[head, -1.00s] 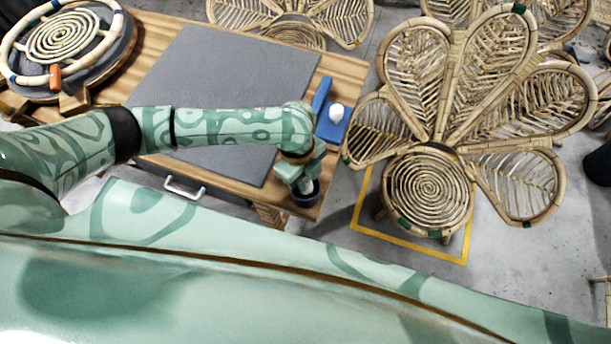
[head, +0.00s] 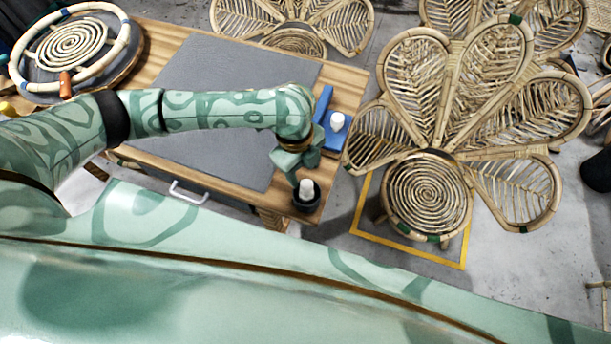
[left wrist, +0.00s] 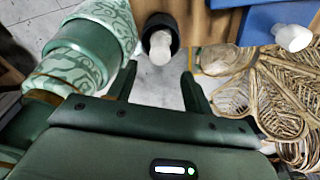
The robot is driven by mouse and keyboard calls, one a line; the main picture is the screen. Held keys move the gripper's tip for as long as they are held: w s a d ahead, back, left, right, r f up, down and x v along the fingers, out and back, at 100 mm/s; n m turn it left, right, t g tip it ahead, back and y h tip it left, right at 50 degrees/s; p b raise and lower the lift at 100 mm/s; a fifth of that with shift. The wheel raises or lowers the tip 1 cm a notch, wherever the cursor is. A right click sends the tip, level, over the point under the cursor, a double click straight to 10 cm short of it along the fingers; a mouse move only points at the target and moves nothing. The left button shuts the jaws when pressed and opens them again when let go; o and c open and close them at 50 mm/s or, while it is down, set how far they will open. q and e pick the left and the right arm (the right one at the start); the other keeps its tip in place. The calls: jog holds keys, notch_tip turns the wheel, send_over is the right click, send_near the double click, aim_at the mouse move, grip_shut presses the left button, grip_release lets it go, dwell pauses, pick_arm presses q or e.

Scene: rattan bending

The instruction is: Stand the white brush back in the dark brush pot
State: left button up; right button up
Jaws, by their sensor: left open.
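The white brush (head: 306,186) stands in the dark brush pot (head: 307,204) at the near right corner of the workbench. In the left wrist view the white brush (left wrist: 160,46) also sits inside the dark pot (left wrist: 153,22), its white end showing above the rim. My left gripper (head: 297,166) is just behind and left of the pot, apart from the brush. In the left wrist view my left gripper's fingers (left wrist: 160,75) are spread with nothing between them. The brush's lower part is hidden in the pot. My right gripper is not in view.
A blue tray (head: 328,140) with a white rounded object (head: 337,122) lies behind the pot. A grey mat (head: 220,75) covers most of the bench (head: 345,83). A round rattan jig (head: 75,50) stands far left. A rattan chair (head: 430,195) stands right, beyond the bench edge.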

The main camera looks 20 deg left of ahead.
pick_arm(q)
jog(key=r, duration=0.3)
jog(key=r+p, duration=0.1)
jog(key=shift+w+a+r, duration=0.15)
jog(key=shift+a+r, duration=0.2)
jog(key=shift+d, duration=0.1)
